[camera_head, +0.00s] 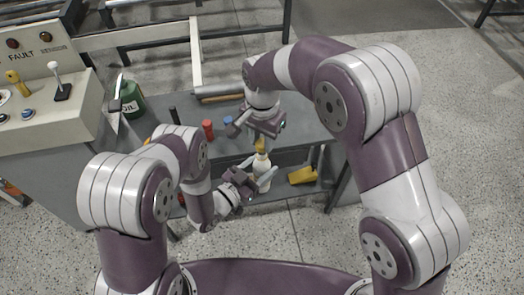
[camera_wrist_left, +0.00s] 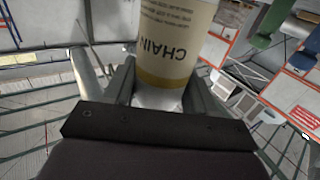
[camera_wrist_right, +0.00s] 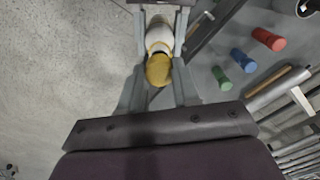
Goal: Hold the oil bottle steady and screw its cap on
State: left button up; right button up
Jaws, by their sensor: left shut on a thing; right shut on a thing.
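The oil bottle (camera_head: 262,163), pale with a yellow band, stands roughly upright in front of the grey bench. My left gripper (camera_head: 262,181) is shut around its body. In the left wrist view the bottle (camera_wrist_left: 172,45) shows its "CHAIN" label between the fingers. The yellow cap (camera_head: 260,146) is at the top of the bottle, below my right gripper (camera_head: 262,137). In the right wrist view the cap (camera_wrist_right: 158,70) sits between the fingers of that gripper, which is shut on it, in line with the white bottle. I cannot tell how far the cap is threaded.
A green oil can (camera_head: 131,100) stands on the grey bench at the left, by the control panel (camera_head: 40,85). Red (camera_wrist_right: 268,39), blue (camera_wrist_right: 242,60) and green (camera_wrist_right: 221,78) cylinders stand on the bench. A yellow object (camera_head: 301,175) lies lower right of the bottle.

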jog(key=shift+f, duration=0.1)
jog(key=shift+f, duration=0.85)
jog(key=shift+f, duration=0.55)
pick_arm(q)
grip_shut()
pick_arm(e)
jog(key=m, duration=0.4)
jog(key=shift+m, duration=0.4)
jog(key=m, duration=1.1)
jog(key=shift+s+m, duration=0.1)
jog(key=shift+m, duration=0.2)
jog(key=m, duration=0.6)
